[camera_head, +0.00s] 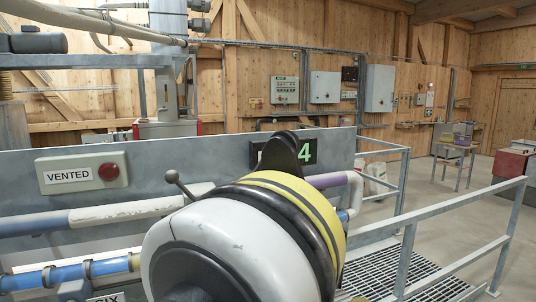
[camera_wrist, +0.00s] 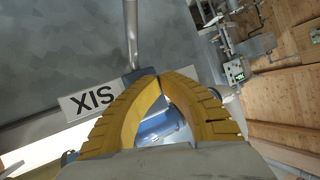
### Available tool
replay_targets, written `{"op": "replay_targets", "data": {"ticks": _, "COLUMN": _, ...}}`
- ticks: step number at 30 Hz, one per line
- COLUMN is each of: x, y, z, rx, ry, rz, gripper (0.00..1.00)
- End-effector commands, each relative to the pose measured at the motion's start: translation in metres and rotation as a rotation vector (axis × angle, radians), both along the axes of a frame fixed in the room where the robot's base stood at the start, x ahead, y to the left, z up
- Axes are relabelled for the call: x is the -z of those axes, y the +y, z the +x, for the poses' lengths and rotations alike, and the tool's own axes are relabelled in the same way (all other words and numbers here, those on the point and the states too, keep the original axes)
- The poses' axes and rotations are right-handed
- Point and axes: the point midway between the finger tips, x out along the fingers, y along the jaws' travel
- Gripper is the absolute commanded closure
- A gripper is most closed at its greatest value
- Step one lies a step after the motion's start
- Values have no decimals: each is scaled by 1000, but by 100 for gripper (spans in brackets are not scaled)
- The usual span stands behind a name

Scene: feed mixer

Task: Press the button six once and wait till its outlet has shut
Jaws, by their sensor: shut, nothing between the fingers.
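In the wrist view my gripper (camera_wrist: 160,75) has its two yellow fingers shut, tips together and nothing between them. Beside the left finger is a white plate (camera_wrist: 92,98) reading SIX, which appears turned around. The tips overlap a grey block at the plate's right end, and I cannot tell if they touch it. A blue rounded part (camera_wrist: 160,125) shows behind the fingers. In the head view the SIX plate (camera_head: 105,298) is cut off at the bottom edge, and my arm hides the gripper. I cannot make out button six or its outlet clearly.
A box marked VENTED (camera_head: 69,175) with a red round lamp or button (camera_head: 109,172) is on the grey panel (camera_head: 220,150). A dark display (camera_head: 305,151) shows a green 4. Pipes (camera_head: 110,213) run along the panel. A railing (camera_head: 470,258) borders the grating at right.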

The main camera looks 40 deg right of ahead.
Motion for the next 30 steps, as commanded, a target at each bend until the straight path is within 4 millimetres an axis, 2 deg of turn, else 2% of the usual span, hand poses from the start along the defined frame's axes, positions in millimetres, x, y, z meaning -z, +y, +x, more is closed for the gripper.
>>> {"op": "replay_targets", "data": {"ticks": 18, "x": 1, "y": 20, "z": -55, "rx": -1, "ry": 1, "rz": 0, "gripper": 100}}
{"op": "replay_targets", "data": {"ticks": 30, "x": 0, "y": 20, "z": -56, "rx": 0, "ry": 1, "rz": 0, "gripper": 100}}
